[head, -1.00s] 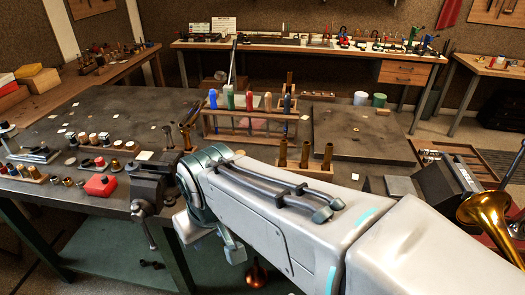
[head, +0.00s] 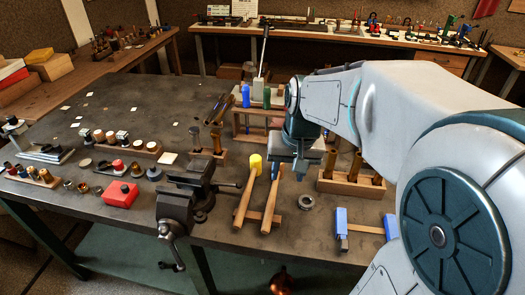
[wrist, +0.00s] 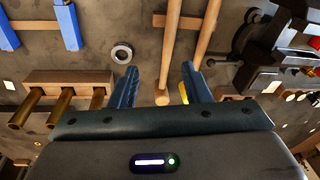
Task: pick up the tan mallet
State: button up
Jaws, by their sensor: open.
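The tan mallet lies on the dark bench top. Its wooden handle (head: 270,212) points toward the front edge in the head view, and its head end is hidden there by my gripper (head: 288,170). In the wrist view the pale tan mallet (wrist: 162,97) shows between the two blue fingers of my gripper (wrist: 162,78), with its handle running up the picture. The fingers are apart, and I cannot tell whether either touches it. A second mallet with a yellow head (head: 255,164) lies just to its left; its head is mostly behind a finger in the wrist view.
A vise (head: 185,205) stands left of the mallets. A wooden block with brass tubes (head: 350,184) and a tool rack (head: 245,122) stand behind.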

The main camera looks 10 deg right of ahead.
jog(key=m+g, duration=0.1)
jog(key=m, duration=0.1)
send_near(274, 189)
jog(key=shift+y, duration=0.4)
notch_tip(274, 189, down, 6)
jog(key=shift+d+r, duration=0.1)
jog(key=shift+d, duration=0.05)
jog(key=shift+w+a+f+p, duration=0.1)
jog(key=shift+a+f+p, duration=0.15)
jog(key=shift+f, duration=0.6)
jog(key=shift+w+a+f+p, duration=0.15)
jog(key=shift+f+p, duration=0.05)
jog(key=shift+f, duration=0.65)
jog(key=shift+w+a+f+p, duration=0.1)
jog(key=shift+a+f+p, duration=0.15)
jog(key=shift+f, duration=0.65)
grip_shut()
